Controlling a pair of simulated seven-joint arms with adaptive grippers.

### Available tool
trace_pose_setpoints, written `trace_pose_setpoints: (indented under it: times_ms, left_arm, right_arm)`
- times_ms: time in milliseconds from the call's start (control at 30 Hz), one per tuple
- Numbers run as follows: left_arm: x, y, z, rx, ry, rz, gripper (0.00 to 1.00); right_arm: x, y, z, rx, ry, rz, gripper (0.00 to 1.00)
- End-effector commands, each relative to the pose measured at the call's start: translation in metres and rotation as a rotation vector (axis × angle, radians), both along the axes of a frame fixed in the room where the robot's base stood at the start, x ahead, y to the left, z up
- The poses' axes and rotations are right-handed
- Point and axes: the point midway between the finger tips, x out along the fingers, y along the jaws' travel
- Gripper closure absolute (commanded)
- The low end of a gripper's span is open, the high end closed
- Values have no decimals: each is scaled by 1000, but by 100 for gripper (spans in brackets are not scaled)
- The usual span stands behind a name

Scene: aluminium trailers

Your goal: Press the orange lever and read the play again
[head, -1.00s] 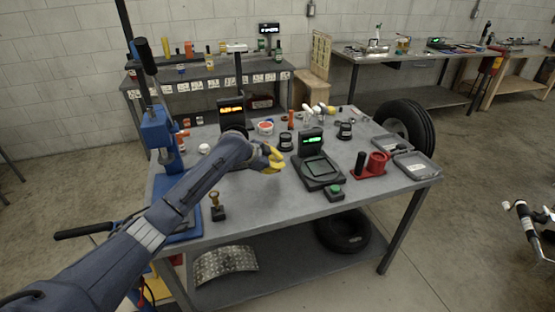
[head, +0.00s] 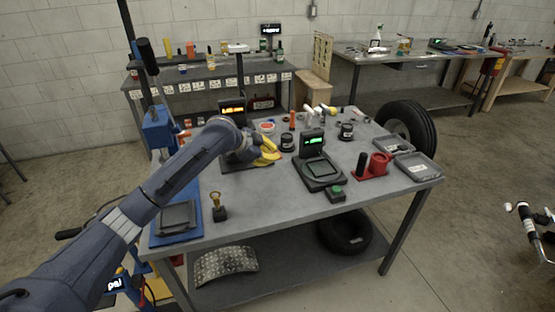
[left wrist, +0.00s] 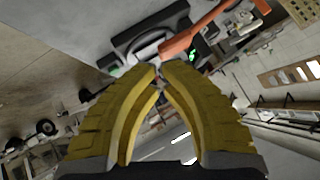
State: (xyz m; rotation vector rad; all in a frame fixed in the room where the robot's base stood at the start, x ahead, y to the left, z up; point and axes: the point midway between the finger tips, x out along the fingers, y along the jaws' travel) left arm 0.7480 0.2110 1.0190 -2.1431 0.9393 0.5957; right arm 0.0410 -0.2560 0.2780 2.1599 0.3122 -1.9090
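My left gripper (head: 272,151) has yellow fingers and hovers over the middle of the table (head: 283,198), left of the black gauge with the green display (head: 312,143). In the left wrist view its fingertips (left wrist: 160,72) meet, with nothing visible held between them. An orange bar (left wrist: 207,32), which looks like the lever, lies beyond the fingertips in that view, apart from them. My right gripper does not show.
A green button box (head: 335,194), a red holder (head: 377,164) and grey trays (head: 415,167) are to the right. The table's front centre is clear.

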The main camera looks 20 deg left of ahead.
Motion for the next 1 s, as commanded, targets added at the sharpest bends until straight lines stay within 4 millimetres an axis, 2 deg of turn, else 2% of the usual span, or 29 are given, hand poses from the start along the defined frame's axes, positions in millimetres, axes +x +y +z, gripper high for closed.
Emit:
trace_pose_setpoints:
  times_ms: [200,400,1000]
  left_arm:
    - [-19,15,22,2,-2,0,100]
    - [-28,21,31,-1,-2,0,100]
    - [-30,23,34,-2,-1,-1,100]
  right_arm:
    - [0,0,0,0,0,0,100]
    - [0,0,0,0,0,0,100]
    - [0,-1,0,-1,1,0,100]
